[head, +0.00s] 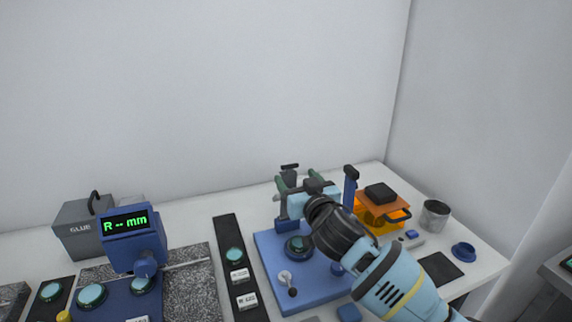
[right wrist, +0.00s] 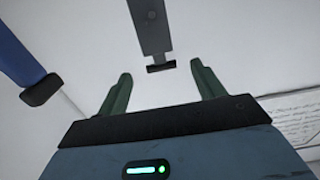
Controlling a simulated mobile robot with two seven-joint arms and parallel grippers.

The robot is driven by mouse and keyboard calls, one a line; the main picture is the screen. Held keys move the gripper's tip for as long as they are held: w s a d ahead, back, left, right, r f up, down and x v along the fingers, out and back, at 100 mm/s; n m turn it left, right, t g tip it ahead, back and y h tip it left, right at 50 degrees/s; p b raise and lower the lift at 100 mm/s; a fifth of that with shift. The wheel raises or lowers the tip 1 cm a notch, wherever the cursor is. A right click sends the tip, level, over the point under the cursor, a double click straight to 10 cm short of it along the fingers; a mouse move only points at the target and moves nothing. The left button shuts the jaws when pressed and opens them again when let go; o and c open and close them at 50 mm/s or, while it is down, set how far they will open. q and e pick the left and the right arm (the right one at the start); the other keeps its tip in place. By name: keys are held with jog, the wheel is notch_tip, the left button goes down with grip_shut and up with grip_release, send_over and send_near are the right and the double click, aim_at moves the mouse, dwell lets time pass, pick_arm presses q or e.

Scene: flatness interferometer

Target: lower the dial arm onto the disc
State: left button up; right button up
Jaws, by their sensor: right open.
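The disc (head: 298,244) is a round teal piece in a dark ring on the blue instrument base (head: 312,285). A raised grey bar with a dark crosspiece at its end, which looks like the dial arm (head: 290,167), stands behind my right gripper. In the right wrist view the dial arm (right wrist: 152,28) lies beyond and between the fingertips. My right gripper (head: 296,178) is open, its two green fingers pointing up and away above the back of the base. In the right wrist view the gripper (right wrist: 160,78) has nothing between its fingers. My left gripper is not in view.
A blue post (head: 350,186) with a black cap stands close right of my gripper. An orange box (head: 380,214), a grey cup (head: 434,215) and a blue ring (head: 463,252) are farther right. A dark rack (head: 226,228) and a blue readout unit (head: 133,240) stand left.

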aim_at(290, 171)
jog(key=shift+x, duration=3.85)
jog(key=shift+f, duration=0.15)
jog(key=c, duration=1.3)
